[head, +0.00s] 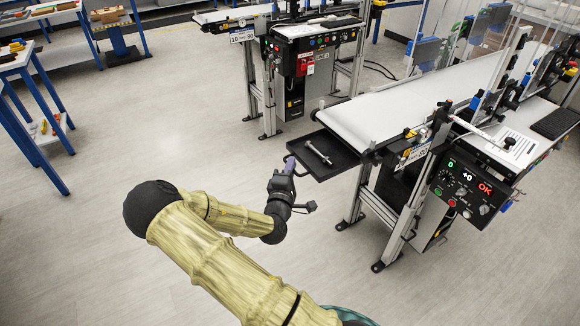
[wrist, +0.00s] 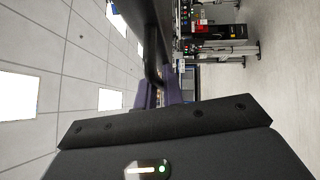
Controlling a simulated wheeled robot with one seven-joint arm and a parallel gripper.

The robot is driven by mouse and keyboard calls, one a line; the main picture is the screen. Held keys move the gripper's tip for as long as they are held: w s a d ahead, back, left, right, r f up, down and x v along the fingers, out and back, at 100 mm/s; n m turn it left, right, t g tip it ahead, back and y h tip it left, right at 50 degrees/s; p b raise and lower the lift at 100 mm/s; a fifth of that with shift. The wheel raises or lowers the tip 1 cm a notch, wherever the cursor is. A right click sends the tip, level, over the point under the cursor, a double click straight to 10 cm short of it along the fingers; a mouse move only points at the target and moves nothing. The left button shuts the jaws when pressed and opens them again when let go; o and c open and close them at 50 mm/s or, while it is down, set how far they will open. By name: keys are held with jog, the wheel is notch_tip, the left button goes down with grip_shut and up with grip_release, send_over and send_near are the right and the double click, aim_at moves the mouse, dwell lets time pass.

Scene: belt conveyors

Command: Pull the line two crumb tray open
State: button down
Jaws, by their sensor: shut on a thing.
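The black crumb tray (head: 340,167) sticks out from under the near end of the white belt of the nearer conveyor. A silver rod-like piece (head: 318,153) lies in it. My gripper (head: 289,167) is at the tray's left front edge, its purple fingers shut on the tray's dark handle. In the wrist view, the curved handle (wrist: 152,68) runs down between the purple fingers (wrist: 158,98). The dark tray underside or front (wrist: 150,20) shows above it. The fingers hide the gripped part of the handle.
Another conveyor (head: 310,30) stands behind. A blue-legged table (head: 30,120) is at the far left. The grey floor left of the tray is clear.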

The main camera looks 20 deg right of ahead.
jog(key=c, duration=1.8)
grip_release()
jog(key=shift+w, duration=0.1)
jog(key=shift+a, duration=0.1)
jog(key=p+v, duration=0.2)
jog(key=v, duration=1.5)
jog(key=shift+s+f, duration=0.2)
jog(key=shift+s, duration=0.05)
